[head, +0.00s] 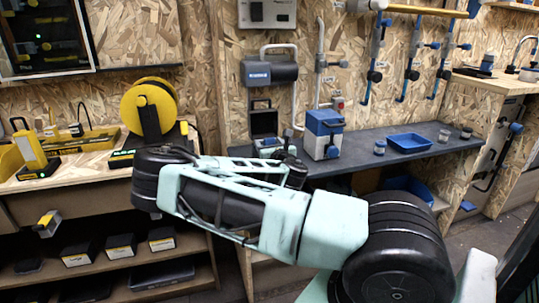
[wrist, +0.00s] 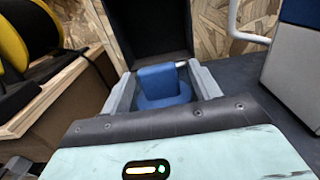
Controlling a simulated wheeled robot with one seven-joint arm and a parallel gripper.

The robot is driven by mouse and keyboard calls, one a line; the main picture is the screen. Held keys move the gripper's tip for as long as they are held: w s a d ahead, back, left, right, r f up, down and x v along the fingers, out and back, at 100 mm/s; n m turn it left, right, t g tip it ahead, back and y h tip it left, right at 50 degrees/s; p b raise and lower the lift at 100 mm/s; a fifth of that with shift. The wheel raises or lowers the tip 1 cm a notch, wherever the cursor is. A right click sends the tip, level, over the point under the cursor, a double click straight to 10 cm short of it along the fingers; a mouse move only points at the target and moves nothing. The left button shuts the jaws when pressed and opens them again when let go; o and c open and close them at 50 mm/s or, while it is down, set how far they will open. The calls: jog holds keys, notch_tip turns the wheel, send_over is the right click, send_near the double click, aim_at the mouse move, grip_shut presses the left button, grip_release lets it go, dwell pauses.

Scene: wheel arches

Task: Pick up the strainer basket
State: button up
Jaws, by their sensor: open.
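A blue piece (wrist: 164,84), which I take to be the strainer basket, shows in the wrist view. It has an upright blocky tab above a wider rounded base. My gripper (wrist: 160,72) is open, with one grey finger on each side of the tab. I cannot tell whether either finger touches it. The lower part of the piece is hidden behind my gripper's body. In the head view my gripper (head: 291,148) is over the left end of the dark counter, and the blue piece is hard to make out there.
A dark upright panel (wrist: 146,30) stands right behind the blue piece. A blue-and-grey box (head: 323,137) stands close on the right. A blue tray (head: 408,142) and small jars lie further right on the dark counter (head: 440,150). A yellow reel (head: 149,105) stands on the left bench.

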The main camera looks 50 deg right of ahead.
jog(key=c, duration=1.1)
